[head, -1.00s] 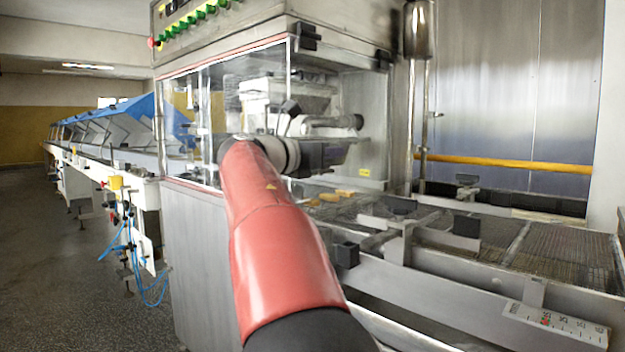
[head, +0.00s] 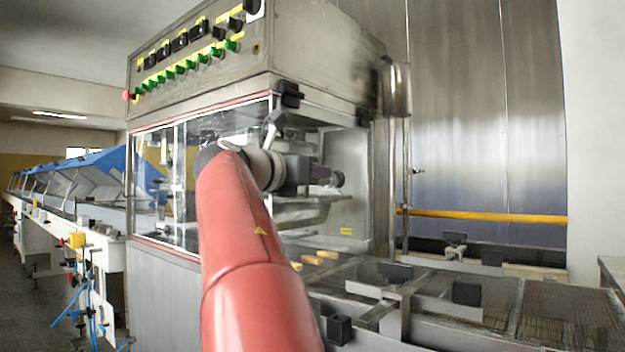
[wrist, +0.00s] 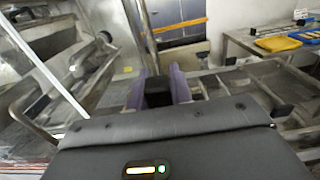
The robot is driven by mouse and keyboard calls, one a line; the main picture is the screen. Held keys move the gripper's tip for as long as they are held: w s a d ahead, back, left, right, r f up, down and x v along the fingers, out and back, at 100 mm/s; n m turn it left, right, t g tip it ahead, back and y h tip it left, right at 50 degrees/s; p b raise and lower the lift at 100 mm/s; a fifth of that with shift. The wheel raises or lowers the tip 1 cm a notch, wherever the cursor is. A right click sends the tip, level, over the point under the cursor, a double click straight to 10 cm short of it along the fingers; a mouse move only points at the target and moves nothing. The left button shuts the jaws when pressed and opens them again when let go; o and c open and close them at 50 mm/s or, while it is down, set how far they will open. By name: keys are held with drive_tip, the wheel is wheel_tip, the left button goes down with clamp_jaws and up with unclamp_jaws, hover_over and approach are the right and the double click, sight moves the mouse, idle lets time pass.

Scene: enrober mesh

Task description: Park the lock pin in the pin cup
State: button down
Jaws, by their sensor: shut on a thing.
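My gripper (head: 322,175) is at the end of the red arm, in front of the machine's open end, pointing right in the head view. In the wrist view its two purple-grey fingers (wrist: 159,88) are shut on a black piece (wrist: 158,93), which looks like the knob of the lock pin. A dark tip of it shows past the fingers in the head view (head: 338,179). Any shaft below is hidden. A small black square open-topped holder (head: 340,328), possibly the pin cup, is low on the machine's near side, below and apart from my gripper.
The enrober's mesh belt (head: 565,315) runs out to the right, with rails and black blocks (head: 467,293) along it. Yellow-brown pieces (head: 313,260) lie near the machine mouth. Clear panels (head: 155,195) stand left. A table with yellow and blue trays (wrist: 278,43) shows in the wrist view.

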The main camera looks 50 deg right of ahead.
drive_tip(key=shift+r, duration=1.4)
